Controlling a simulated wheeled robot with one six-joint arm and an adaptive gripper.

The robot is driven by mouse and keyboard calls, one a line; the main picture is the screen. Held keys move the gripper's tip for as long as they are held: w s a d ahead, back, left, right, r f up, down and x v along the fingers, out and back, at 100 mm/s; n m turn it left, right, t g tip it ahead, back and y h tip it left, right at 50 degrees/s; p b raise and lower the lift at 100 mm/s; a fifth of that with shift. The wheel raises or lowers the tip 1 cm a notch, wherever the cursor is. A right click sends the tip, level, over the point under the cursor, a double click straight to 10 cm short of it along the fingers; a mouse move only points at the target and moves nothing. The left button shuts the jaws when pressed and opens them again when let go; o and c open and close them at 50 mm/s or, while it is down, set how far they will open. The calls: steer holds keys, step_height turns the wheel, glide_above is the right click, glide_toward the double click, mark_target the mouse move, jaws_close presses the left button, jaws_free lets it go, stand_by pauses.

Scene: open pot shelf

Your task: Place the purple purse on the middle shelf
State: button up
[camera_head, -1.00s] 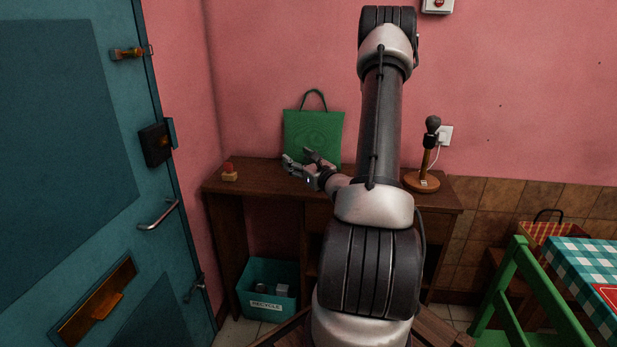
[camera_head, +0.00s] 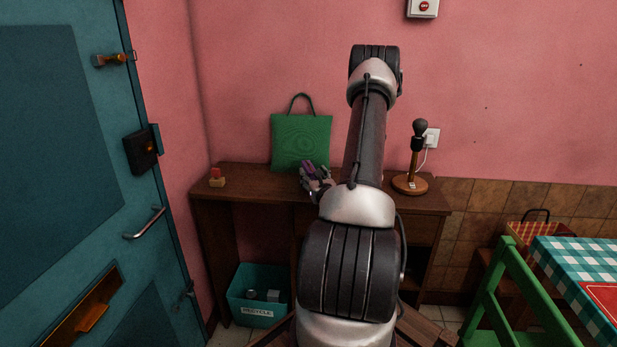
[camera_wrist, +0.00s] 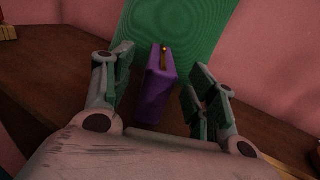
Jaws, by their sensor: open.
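The purple purse (camera_wrist: 160,88) stands upright on the wooden desk top, in front of the green bag, with a gold clasp on its upper edge. In the wrist view it lies between the two spread fingers of my gripper (camera_wrist: 155,95), with a gap on each side. My gripper is open and holds nothing. In the head view my gripper (camera_head: 316,180) is low over the desk, and a bit of the purse (camera_head: 308,169) shows just behind it. The lower part of the purse is partly hidden by my gripper. The desk's shelves are mostly hidden behind my arm.
The green bag (camera_head: 301,140) stands on the desk (camera_head: 240,180) against the pink wall. A small red-topped stamp (camera_head: 217,178) is at the left end, and a lamp-like stand (camera_head: 411,183) at the right. A teal recycle bin (camera_head: 257,296) sits below. A green chair (camera_head: 505,280) is at the right.

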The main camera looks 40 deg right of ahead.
mark_target(309, 166)
steer(key=x, duration=0.6)
steer(key=shift+w+d, duration=0.1)
jaws_close()
steer(key=shift+r, duration=0.1)
